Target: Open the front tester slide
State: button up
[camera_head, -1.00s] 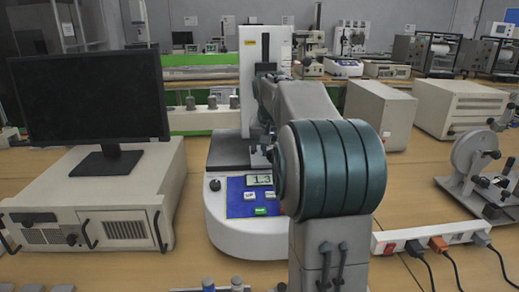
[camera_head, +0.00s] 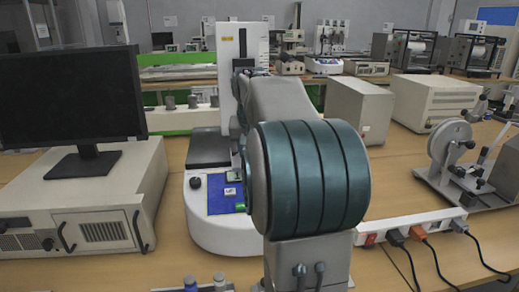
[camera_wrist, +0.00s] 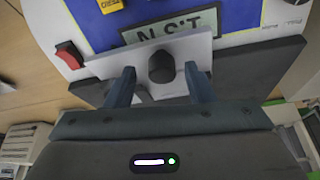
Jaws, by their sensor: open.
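The tester (camera_head: 207,233) has a white rounded base, a blue front panel (camera_head: 222,200) and a tall white column (camera_head: 229,95). My arm covers its right side and hides my gripper in the head view. In the wrist view, my gripper (camera_wrist: 160,72) is open, with one finger on each side of a dark round knob (camera_wrist: 161,67). The knob stands on a light grey plate (camera_wrist: 200,50), which I take to be the front slide. Whether the fingers touch the knob, I cannot tell. A display (camera_wrist: 190,23) lies behind the plate, partly hidden.
A monitor (camera_head: 70,95) stands on a beige instrument (camera_head: 75,205) at the left. A white power strip (camera_head: 425,220) with plugged cables and a metal apparatus (camera_head: 450,150) are at the right. More boxes and benches stand behind. Some table is bare at front left.

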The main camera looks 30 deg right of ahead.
jog(key=p+v, duration=0.2)
jog(key=v, duration=1.1)
jog(key=shift+r+p, duration=0.3)
jog(key=shift+r, duration=0.1)
jog(key=s+a+f+n+y+p, duration=0.1)
jog(key=s+a+f+n+p, duration=0.2)
jog(key=s+a, duration=0.6)
jog(key=s+a+f+n+g+y+p, duration=0.1)
jog(key=s+a+f+n+p, duration=0.3)
jog(key=s+a+f+p, duration=0.4)
notch_tip(320, 180, down, 2)
jog(key=s+a, duration=0.1)
jog(key=a, duration=0.2)
jog(key=shift+f+y, duration=0.2)
jog(key=shift+y, duration=0.2)
